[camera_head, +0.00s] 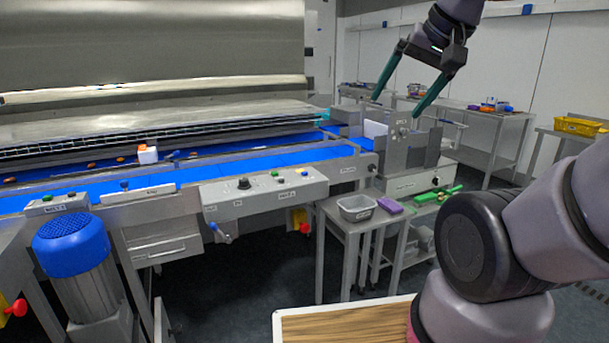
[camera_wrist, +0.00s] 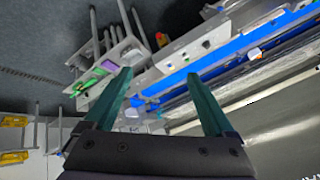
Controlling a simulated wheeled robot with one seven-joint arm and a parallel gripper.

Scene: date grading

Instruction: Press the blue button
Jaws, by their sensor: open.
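A grey control panel (camera_head: 262,205) on the front of the conveyor carries a black knob (camera_head: 243,183), a green button (camera_head: 274,173) and other small controls. A small bluish control (camera_head: 304,172) sits near its right end; it is too small to be sure it is the blue button. In the wrist view the panel (camera_wrist: 190,50) shows beyond the fingers, its button colours unclear. My gripper (camera_head: 399,107), with teal fingers, is open and empty, high to the right of the panel and well apart from it. The fingers also show in the wrist view (camera_wrist: 160,75).
A blue conveyor belt (camera_head: 260,163) runs behind the panel. A side table holds a grey bin (camera_head: 357,208) and a purple block (camera_head: 390,205). A grey machine (camera_head: 405,145) stands below my gripper. A blue-capped motor (camera_head: 70,240) is at front left.

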